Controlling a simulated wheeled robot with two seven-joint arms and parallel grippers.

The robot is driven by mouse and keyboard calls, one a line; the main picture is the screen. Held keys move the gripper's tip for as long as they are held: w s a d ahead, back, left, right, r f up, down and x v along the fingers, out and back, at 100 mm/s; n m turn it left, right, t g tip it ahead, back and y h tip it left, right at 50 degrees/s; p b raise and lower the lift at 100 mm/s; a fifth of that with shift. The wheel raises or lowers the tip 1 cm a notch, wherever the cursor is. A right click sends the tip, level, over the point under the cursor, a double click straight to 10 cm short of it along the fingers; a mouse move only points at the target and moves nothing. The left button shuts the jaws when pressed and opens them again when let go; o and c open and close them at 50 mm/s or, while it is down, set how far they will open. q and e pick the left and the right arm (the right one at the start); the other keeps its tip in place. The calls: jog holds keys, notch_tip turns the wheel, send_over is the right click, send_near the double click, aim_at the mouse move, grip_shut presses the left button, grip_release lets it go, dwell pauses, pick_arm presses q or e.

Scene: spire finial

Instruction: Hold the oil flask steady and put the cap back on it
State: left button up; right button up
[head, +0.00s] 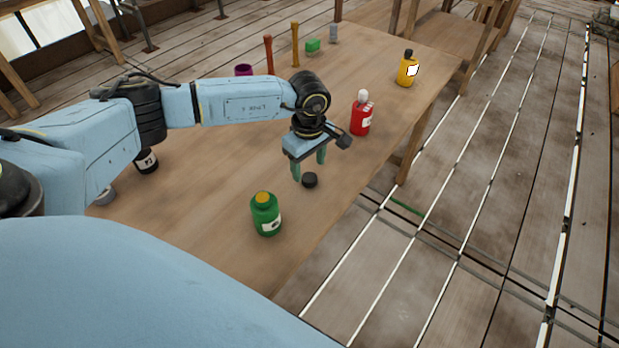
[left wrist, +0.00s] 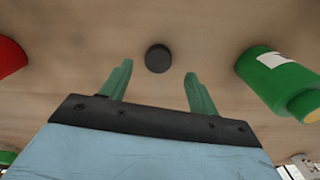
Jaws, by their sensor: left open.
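A green flask (head: 265,214) with a yellow top and a white label stands upright near the front of the table. It also shows at the right of the left wrist view (left wrist: 275,80). A dark round cap (head: 309,180) lies on the table to the right of and behind the green flask; the left wrist view shows the cap (left wrist: 158,58) just beyond and between the fingertips. My left gripper (head: 308,172) is open and empty, pointing down above the table close to the cap. My right gripper is in neither view.
A red bottle (head: 361,114) and a yellow bottle (head: 407,69) stand along the right side of the table (head: 200,245). Several small items, including a green block (head: 313,46), stand at the back. The table's right edge is near the cap.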

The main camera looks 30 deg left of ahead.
aim_at(309, 177)
pick_arm(q)
jog(key=shift+w+f, duration=0.1)
jog(key=shift+f, duration=1.9)
jog(key=c, duration=1)
